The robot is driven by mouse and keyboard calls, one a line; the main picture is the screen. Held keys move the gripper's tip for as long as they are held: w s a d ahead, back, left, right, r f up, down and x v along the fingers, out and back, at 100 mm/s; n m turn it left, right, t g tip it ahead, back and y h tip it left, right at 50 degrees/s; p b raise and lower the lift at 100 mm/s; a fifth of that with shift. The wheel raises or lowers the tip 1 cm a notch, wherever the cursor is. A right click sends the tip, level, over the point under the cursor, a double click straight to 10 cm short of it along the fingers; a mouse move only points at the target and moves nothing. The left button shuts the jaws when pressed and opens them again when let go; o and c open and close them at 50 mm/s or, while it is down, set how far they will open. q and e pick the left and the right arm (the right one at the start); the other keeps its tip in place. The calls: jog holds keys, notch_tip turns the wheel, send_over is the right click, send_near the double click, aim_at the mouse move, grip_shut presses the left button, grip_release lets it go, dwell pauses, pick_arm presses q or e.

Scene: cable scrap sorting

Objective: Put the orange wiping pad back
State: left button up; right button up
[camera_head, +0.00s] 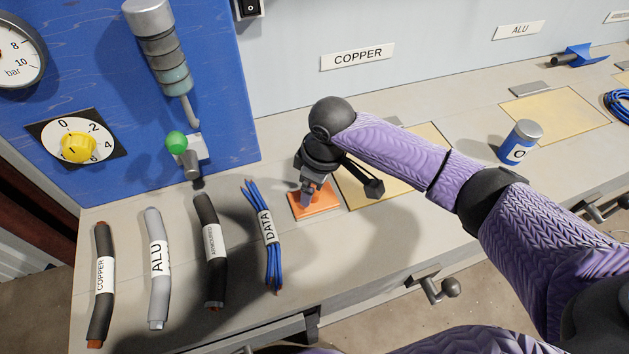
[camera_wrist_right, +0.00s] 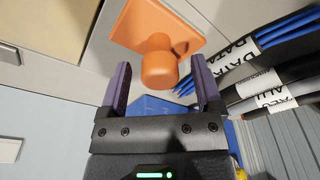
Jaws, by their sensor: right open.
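The orange wiping pad (camera_head: 325,208) is a flat square with a round knob and lies on the bench, left of a yellow mat and right of the blue DATA cable bundle. My right gripper (camera_head: 310,192) is above it, pointing down, and hides part of it. In the right wrist view the pad (camera_wrist_right: 190,35) and its knob fill the top middle. The open jaws (camera_wrist_right: 161,68) stand either side of the knob, with a visible gap on both sides. My left gripper is not in view.
Copper (camera_head: 103,285), alu (camera_head: 156,275), armoured (camera_head: 209,255) and DATA (camera_head: 270,235) cable pieces lie at the left. A blue panel (camera_head: 90,150) with gauge, dial and green-knobbed lever (camera_head: 178,143) stands behind. A blue can (camera_head: 522,143) and yellow mat (camera_head: 560,108) are at the right.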

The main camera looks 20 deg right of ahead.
aim_at(323, 202)
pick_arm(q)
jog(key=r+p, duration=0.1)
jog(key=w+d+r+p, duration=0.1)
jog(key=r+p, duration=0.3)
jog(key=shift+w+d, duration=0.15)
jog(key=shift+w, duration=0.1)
pick_arm(e)
notch_tip(323, 202, up, 12)
jog(key=s+d, duration=0.1)
jog(key=shift+d, duration=0.2)
jog(key=shift+s, duration=0.1)
